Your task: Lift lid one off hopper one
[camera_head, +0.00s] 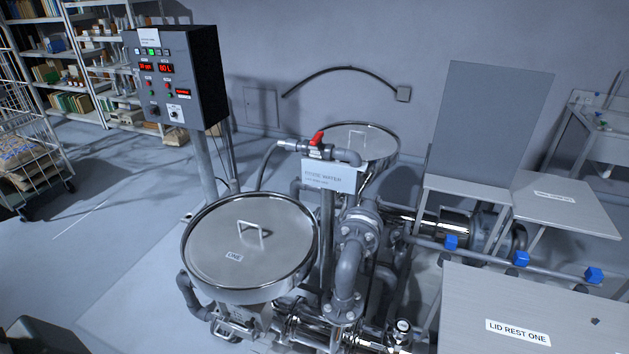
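Lid one (210,240) is a round, flat metal lid lying level on hopper one (250,294), a shiny steel hopper left of centre. A small label reading "ONE" (234,257) is on the lid. An upright bar handle (250,233) stands near the lid's middle, with nothing touching it. The lid covers the hopper's inside. Neither of my grippers shows in the head view.
A second lidded hopper (365,143) stands behind. A valve pipe with a red handle (317,139) and a water sign (328,176) rise right of lid one. A control box (180,80) stands behind left.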

